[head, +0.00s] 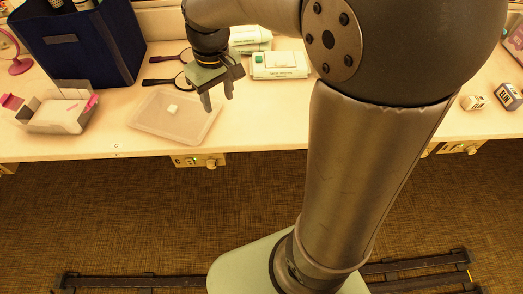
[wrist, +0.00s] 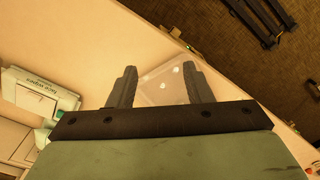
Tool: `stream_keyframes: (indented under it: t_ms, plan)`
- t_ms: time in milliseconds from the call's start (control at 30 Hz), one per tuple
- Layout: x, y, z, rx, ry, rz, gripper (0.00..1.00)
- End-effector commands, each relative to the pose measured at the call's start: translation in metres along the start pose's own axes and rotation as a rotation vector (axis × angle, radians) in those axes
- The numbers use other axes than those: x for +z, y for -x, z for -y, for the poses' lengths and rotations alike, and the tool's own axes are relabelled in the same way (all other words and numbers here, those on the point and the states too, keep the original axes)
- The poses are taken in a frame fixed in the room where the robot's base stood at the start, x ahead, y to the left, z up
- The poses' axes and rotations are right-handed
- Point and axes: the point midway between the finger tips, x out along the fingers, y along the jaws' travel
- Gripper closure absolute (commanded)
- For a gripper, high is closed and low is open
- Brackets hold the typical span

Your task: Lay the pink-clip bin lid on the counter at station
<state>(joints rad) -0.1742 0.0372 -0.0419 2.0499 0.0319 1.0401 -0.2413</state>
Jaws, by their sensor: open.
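A flat, see-through lid (head: 150,122) with a small white knob lies on the counter (head: 255,112), close to its front edge. The bin with pink clips (head: 62,112) stands open to the left of the lid. My gripper (head: 218,102) is open and empty, above the counter at the lid's right side, fingers pointing down. In the wrist view the lid (wrist: 150,93) shows beyond and between the fingers of my gripper (wrist: 158,70), apart from them. Part of the lid is hidden there by the gripper.
A dark blue box (head: 85,45) stands behind the bin. Dark-rimmed hand mirrors (head: 160,82) lie behind the lid. White wipes packs (head: 280,65) lie right of my gripper; one shows in the wrist view (wrist: 38,92). Small labelled blocks (head: 508,97) sit far right.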

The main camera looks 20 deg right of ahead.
Motion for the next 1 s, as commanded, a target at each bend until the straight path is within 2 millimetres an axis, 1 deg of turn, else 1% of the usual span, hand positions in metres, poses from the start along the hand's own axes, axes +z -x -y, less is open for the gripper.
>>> stream_keyframes:
  t_ms: [33,67,100,200,300,400,467,1000]
  plan:
    - [0.039,-0.002,0.0,0.002,-0.067,-0.006,0.54]
    - [0.059,-0.005,0.001,0.003,-0.105,-0.007,0.54]
    - [0.082,-0.01,0.003,0.005,-0.151,-0.008,0.54]
    - [0.129,-0.023,0.008,0.01,-0.242,-0.01,0.54]
    - [0.157,-0.034,0.012,0.015,-0.299,-0.01,0.54]
    - [0.169,-0.039,0.014,0.017,-0.323,-0.01,0.54]
    - [0.171,-0.04,0.014,0.017,-0.328,-0.009,0.54]
    - [0.17,-0.04,0.014,0.017,-0.325,-0.008,0.54]
